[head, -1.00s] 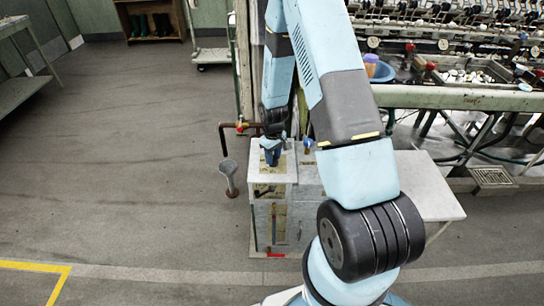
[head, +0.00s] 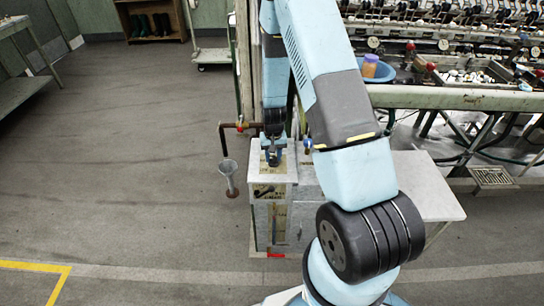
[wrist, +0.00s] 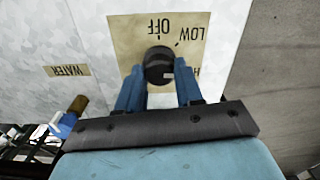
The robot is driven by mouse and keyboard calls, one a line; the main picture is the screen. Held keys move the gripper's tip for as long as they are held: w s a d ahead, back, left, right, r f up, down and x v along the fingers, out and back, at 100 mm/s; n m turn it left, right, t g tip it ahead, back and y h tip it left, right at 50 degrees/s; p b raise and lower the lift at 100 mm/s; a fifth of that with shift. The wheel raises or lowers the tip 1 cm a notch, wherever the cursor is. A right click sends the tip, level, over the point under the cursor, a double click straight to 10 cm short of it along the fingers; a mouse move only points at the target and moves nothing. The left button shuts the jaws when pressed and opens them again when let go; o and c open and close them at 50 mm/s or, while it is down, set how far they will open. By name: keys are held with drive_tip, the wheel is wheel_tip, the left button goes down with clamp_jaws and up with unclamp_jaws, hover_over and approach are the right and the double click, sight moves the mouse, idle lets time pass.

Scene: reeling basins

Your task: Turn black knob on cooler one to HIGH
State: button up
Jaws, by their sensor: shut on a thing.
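The black knob (wrist: 157,62) sits on a tan dial plate (wrist: 126,32) printed OFF and LOW, with a third, partly hidden label starting with H at the right; all read upside down in the wrist view. A pale mark on the knob lies toward its right side, roughly facing the H label. My gripper (wrist: 159,77) is shut on the knob, one blue finger on each side. In the head view my gripper (head: 273,157) points down onto the top of the left pale grey cooler (head: 263,178), hiding the knob there.
A WATER label (wrist: 66,70) and a blue-handled valve (wrist: 66,121) are left of the plate in the wrist view. A pipe with a red handle (head: 240,125) and a grey funnel (head: 229,170) stand left of the cooler. Floor at left is clear.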

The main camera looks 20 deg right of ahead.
sight(273, 157)
drive_tip(key=shift+w, duration=0.2)
drive_tip(key=o, duration=0.7)
drive_tip(key=shift+c, duration=0.2)
drive_tip(key=o, duration=0.4)
drive_tip(key=shift+s, duration=0.15)
wheel_tip(273, 157, up, 14)
drive_tip(key=shift+f, duration=0.15)
